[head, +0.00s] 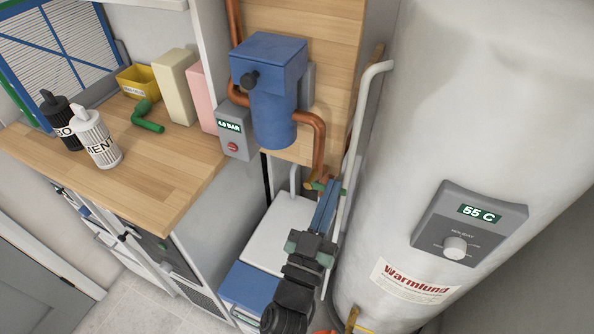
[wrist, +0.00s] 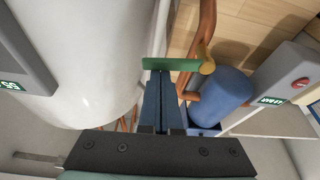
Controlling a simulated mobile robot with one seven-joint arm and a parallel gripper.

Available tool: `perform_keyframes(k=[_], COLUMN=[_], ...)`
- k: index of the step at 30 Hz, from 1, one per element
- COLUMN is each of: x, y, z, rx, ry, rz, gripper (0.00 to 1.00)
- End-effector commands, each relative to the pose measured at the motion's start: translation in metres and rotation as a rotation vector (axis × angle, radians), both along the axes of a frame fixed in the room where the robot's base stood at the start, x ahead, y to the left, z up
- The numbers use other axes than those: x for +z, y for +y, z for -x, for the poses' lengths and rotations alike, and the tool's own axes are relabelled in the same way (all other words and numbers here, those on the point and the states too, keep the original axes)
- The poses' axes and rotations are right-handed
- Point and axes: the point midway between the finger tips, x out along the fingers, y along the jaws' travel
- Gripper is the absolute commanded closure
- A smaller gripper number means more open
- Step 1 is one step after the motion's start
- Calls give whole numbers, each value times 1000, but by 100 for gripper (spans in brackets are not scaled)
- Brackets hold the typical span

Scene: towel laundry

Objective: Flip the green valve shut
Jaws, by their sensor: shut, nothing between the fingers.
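The green valve handle (wrist: 172,64) lies across the wrist view just beyond my fingertips, with its brass-coloured end (wrist: 207,66) at the right by a copper pipe. In the head view the green handle (head: 337,187) is small and partly hidden behind my gripper (head: 330,192). My gripper also shows in the wrist view (wrist: 160,74); its two blue fingers are shut together and empty. The fingertips reach the near edge of the handle. I cannot tell whether they touch it.
A copper pipe (head: 319,140) drops from the blue filter housing (head: 272,115) behind the valve. A pale pipe (head: 356,130) and the big white tank (head: 480,90) stand close on the right. A grey gauge box (head: 236,130) and wooden counter (head: 165,190) are left.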

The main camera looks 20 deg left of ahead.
Motion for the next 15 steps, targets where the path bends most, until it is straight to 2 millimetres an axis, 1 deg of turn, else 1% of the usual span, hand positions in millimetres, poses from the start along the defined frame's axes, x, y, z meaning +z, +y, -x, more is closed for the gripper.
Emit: perform_keyframes(k=[4,15], x=[-5,-8], y=[-1,-1], z=[0,0], rx=[1,1], ry=[2,2], rz=[-3,-2], gripper=[100,100])
